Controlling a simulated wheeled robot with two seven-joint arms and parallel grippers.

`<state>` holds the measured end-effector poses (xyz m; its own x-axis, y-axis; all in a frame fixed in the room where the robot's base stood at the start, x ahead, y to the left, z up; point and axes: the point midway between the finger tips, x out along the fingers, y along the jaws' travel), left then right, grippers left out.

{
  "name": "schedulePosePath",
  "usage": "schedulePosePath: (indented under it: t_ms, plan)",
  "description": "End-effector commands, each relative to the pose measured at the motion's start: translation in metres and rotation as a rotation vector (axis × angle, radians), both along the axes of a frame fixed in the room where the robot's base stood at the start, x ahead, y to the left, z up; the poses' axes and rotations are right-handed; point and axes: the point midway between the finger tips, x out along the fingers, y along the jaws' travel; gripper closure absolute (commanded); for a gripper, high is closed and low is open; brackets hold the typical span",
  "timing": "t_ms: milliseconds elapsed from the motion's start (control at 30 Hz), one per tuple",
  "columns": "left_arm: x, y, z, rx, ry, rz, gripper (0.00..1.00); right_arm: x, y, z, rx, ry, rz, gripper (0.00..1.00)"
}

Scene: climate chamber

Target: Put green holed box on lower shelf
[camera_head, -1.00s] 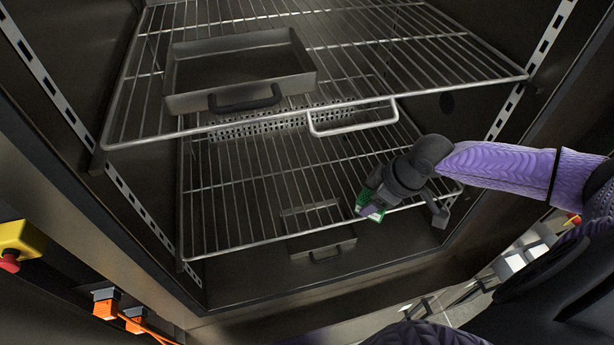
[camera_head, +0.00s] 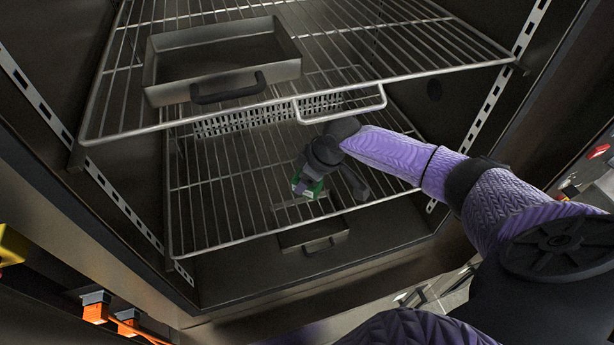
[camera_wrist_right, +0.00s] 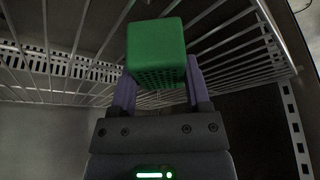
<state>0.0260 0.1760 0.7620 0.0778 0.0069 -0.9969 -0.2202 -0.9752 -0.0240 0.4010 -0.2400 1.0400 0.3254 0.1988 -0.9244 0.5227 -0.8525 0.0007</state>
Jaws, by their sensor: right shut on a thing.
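The green holed box (camera_wrist_right: 157,50) is held between the two purple fingers of my right gripper (camera_wrist_right: 158,88) in the right wrist view. Its smooth face and a face with many small holes show. In the head view the box (camera_head: 309,188) is small and partly covered by my right gripper (camera_head: 303,186). The gripper is over the lower wire shelf (camera_head: 220,213), inside the chamber and below the upper shelf. I cannot tell whether the box touches the lower shelf. My left gripper is not in view.
The upper wire shelf (camera_head: 397,57) holds a metal tray (camera_head: 292,70) with a black handle. A white wire handle (camera_head: 348,115) shows below its front edge. Another tray (camera_head: 322,240) lies beneath the lower shelf. Slotted rails (camera_head: 124,205) line the chamber sides. The lower shelf's left part is clear.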

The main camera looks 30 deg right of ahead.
Motion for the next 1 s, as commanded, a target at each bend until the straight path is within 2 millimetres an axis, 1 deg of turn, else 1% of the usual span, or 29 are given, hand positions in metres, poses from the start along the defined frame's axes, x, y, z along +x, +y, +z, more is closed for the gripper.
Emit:
schedulePosePath:
  t_ms: [33, 67, 100, 167, 200, 567, 667, 767, 800, 1000]
  plan:
    - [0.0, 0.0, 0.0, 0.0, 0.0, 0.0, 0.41, 0.0, 0.0, -0.001, 0.0, 0.0, 0.0, 0.32]
    - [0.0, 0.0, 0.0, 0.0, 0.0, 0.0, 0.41, 0.0, 0.0, -0.001, 0.0, 0.0, 0.0, 0.26]
    - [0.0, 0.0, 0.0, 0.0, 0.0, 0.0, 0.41, 0.0, 0.0, -0.001, 0.0, 0.0, 0.0, 0.18]
    - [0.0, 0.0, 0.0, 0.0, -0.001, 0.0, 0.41, 0.0, 0.0, 0.0, 0.0, 0.0, 0.0, 0.05]
    - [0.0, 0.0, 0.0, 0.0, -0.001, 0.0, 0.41, 0.0, 0.0, 0.0, 0.0, 0.0, 0.0, 0.04]
    - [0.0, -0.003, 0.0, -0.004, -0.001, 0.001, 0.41, 0.0, 0.0, 0.001, 0.0, 0.0, 0.0, 0.04]
    - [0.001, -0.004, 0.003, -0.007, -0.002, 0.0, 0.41, -0.002, -0.002, 0.009, 0.0, -0.001, 0.0, 0.04]
    - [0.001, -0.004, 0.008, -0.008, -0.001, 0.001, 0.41, -0.009, -0.006, 0.029, 0.0, -0.002, 0.001, 0.04]
    - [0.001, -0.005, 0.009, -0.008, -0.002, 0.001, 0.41, -0.017, -0.011, 0.032, -0.002, 0.001, 0.0, 0.04]
    - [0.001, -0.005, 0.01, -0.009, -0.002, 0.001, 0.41, -0.069, -0.043, 0.029, -0.006, 0.007, 0.001, 0.04]
